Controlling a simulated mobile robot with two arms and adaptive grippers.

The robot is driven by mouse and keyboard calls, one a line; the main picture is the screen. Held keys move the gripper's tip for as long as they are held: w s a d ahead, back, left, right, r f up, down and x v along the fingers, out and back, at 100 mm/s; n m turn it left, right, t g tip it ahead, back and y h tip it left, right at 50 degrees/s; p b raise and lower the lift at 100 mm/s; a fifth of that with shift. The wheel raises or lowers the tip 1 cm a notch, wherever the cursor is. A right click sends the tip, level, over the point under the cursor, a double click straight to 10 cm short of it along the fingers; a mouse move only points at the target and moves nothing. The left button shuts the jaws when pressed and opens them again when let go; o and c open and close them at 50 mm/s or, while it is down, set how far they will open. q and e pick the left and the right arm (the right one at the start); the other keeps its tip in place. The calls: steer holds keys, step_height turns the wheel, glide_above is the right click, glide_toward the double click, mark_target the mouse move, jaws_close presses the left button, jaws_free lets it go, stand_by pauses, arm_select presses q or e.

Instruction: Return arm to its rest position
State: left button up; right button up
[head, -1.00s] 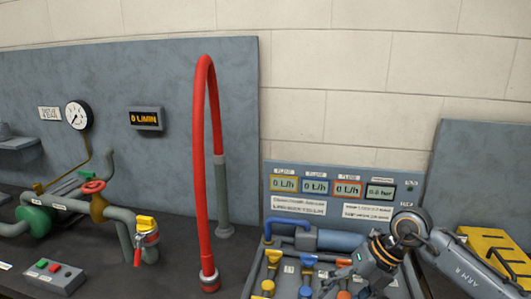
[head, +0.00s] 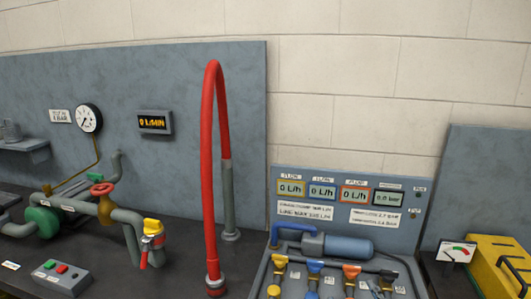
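Neither of my arms nor grippers shows in the head view, so I cannot see whether they are open or shut. The area in front of the valve panel (head: 350,180), where my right arm was, is clear of it. The panel has several small displays and a row of coloured valve handles, including a yellow one (head: 280,262), a blue one (head: 314,267) and an orange one (head: 351,271). The bottom of the panel is cut off by the picture edge.
A tall red hose (head: 208,160) arches up from the dark bench (head: 180,262). Pipework with a red handwheel (head: 103,189) and a yellow-topped valve (head: 153,228) stands left. A button box (head: 61,278) sits in front. A yellow case (head: 500,256) stands right, beside a small meter (head: 456,252).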

steer(key=s+d+f+m+g, duration=0.1)
steer(key=s+f+m+g, duration=0.1)
steer(key=s+f+g, duration=0.75)
steer(key=s+d+f+m+g, duration=0.15)
steer(key=s+f+g, duration=0.25)
steer(key=s+f, duration=0.95)
steer(key=s+f+g, duration=0.1)
steer(key=s+f, duration=0.1)
steer(key=f, duration=1)
steer(key=s+f+g, duration=0.1)
steer(key=s+f, duration=0.1)
steer(key=f, duration=0.9)
steer(key=s+d+f, duration=0.2)
steer(key=s+f, duration=1.4)
steer(key=shift+s+d+g+h, duration=0.2)
steer(key=shift+d+g+h, duration=0.1)
steer(key=shift+g, duration=0.05)
